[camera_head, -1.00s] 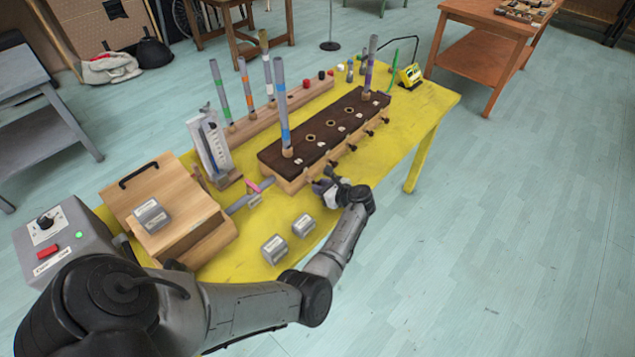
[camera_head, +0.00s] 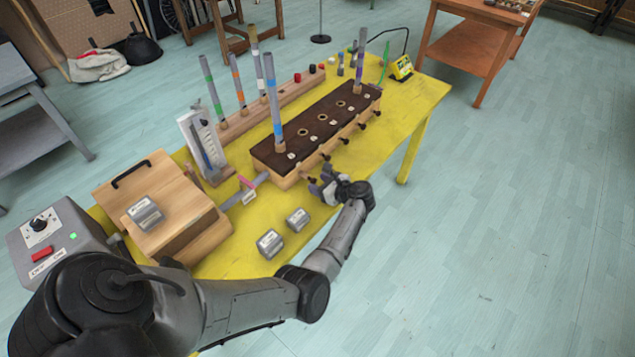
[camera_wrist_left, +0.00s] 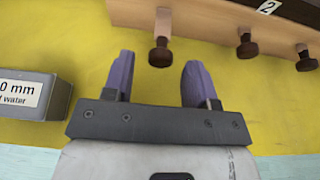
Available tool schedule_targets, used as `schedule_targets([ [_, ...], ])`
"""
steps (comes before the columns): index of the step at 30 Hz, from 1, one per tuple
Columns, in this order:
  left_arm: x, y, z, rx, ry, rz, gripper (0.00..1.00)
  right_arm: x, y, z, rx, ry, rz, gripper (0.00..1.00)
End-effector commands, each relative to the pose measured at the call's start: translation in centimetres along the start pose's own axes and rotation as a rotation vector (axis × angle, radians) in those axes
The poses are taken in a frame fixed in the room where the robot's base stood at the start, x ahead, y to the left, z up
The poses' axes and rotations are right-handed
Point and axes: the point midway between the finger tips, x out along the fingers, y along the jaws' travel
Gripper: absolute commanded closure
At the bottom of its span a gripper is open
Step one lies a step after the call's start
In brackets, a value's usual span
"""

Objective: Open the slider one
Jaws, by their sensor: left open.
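The long wooden chest with a dark top (camera_head: 318,126) stands on the yellow table, with tubes upright in two of its holes. A row of dark slider knobs sticks out along its near side. The nearest knob (camera_head: 311,180) is beside my left gripper (camera_head: 318,188). In the left wrist view, my gripper (camera_wrist_left: 157,66) is open, with its purple fingers pointing at the chest. The end knob (camera_wrist_left: 159,53) appears between the fingertips; I cannot tell whether they touch it. Two other knobs (camera_wrist_left: 246,45) (camera_wrist_left: 306,60) are to its right. My right gripper is not in view.
Two grey labelled weights (camera_head: 270,243) (camera_head: 297,219) sit left of my gripper; one shows in the left wrist view (camera_wrist_left: 30,95). A wooden bellows box (camera_head: 165,190) and grey control box (camera_head: 62,236) stand at the left. A yellow device (camera_head: 401,67) is at the far end.

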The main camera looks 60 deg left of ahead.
Motion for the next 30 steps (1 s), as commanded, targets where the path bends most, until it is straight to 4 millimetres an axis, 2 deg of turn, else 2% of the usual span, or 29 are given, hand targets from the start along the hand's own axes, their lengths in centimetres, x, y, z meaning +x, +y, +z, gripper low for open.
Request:
schedule_targets([
  [9, -6.4, 0.0, 0.1, 0.000, 0.001, -0.004, 0.48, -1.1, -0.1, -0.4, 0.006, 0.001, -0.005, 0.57],
  [15, -9.8, 0.0, 0.1, 0.000, 0.001, -0.003, 0.48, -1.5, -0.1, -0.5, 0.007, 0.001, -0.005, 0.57],
  [22, -12.0, 0.0, 0.0, 0.000, 0.001, -0.002, 0.48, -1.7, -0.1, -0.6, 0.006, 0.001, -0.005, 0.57],
  [30, -12.6, 0.0, 0.0, 0.000, 0.001, -0.002, 0.48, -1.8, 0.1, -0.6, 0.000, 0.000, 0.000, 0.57],
])
